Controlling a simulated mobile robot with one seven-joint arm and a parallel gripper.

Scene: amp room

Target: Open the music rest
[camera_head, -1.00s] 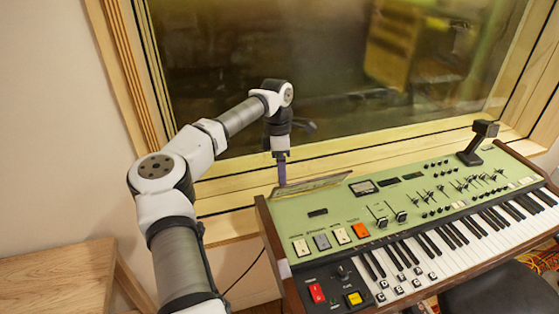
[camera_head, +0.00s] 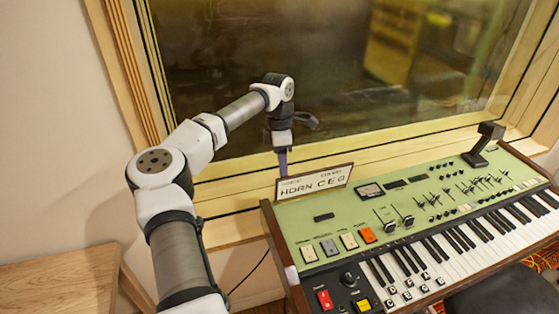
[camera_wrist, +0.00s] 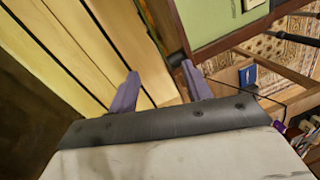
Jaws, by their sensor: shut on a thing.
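The music rest (camera_head: 314,182) is a thin panel at the back left of the green keyboard (camera_head: 330,226). It stands raised, its lettered face toward the head camera. My gripper (camera_head: 283,170) points down at the panel's left end, its purple fingers partly behind it. In the wrist view the two fingers of my gripper (camera_wrist: 160,82) stand some way apart, and I take them as shut on the music rest. The exact contact is hard to make out there. The green keyboard top (camera_wrist: 210,20) shows at the upper right of the wrist view.
A window with a wooden sill (camera_head: 380,155) lies close behind the keyboard. A black angled piece (camera_head: 483,145) stands at the keyboard's back right. A wooden table (camera_head: 60,280) is at the lower left, and a dark seat (camera_head: 495,295) is in front at the right.

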